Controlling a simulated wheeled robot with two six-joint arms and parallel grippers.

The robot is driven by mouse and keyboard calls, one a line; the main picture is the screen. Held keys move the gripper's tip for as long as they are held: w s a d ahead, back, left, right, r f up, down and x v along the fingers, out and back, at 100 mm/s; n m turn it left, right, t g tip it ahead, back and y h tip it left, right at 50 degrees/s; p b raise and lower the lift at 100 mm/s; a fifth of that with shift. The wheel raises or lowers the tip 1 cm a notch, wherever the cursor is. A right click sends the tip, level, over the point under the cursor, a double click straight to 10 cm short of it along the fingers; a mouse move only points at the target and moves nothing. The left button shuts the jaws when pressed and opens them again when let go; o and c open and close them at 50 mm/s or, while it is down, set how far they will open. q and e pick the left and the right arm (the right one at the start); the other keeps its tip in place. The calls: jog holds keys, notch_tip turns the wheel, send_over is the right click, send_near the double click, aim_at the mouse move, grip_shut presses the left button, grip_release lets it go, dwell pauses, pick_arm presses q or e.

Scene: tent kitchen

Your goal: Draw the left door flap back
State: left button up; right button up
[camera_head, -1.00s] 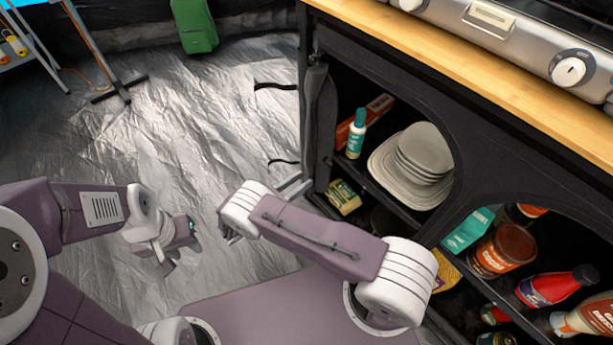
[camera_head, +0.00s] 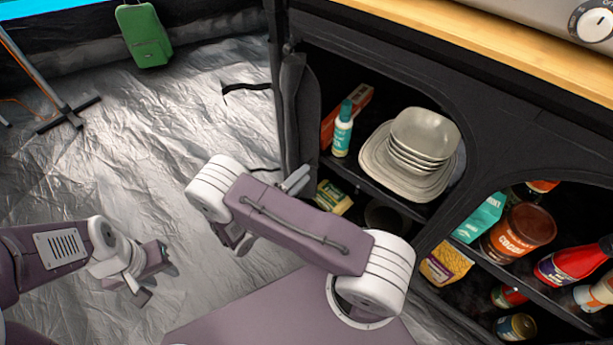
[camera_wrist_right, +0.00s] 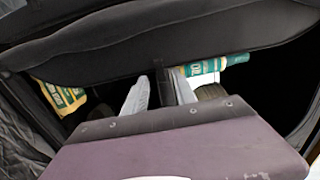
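The left door flap (camera_head: 300,110) is a bunched strip of black fabric along the left edge of the cupboard's left opening. In the right wrist view it spans the top as a thick dark band (camera_wrist_right: 200,45). My right gripper (camera_head: 295,180) is at the lower part of the flap. In the right wrist view its two pale fingers (camera_wrist_right: 161,92) stand close on either side of a dark tab running down from the flap, and appear shut on it. The fingertips are partly hidden. My left gripper (camera_head: 158,282) is empty, fingers apart, low over the floor.
Behind the left opening are stacked plates (camera_head: 405,165), a white-teal bottle (camera_head: 342,130) and a yellow packet (camera_head: 332,198). Jars and bottles fill the right opening. A wooden counter (camera_head: 490,40) tops the cupboard. The silvery floor (camera_head: 180,130) to the left is mostly clear; a green case (camera_head: 145,37) stands behind.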

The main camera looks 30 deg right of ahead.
aim_at(308, 154)
jog(key=shift+b+x, duration=0.35)
jog(key=shift+x, duration=0.9)
grip_shut()
dwell(0.4)
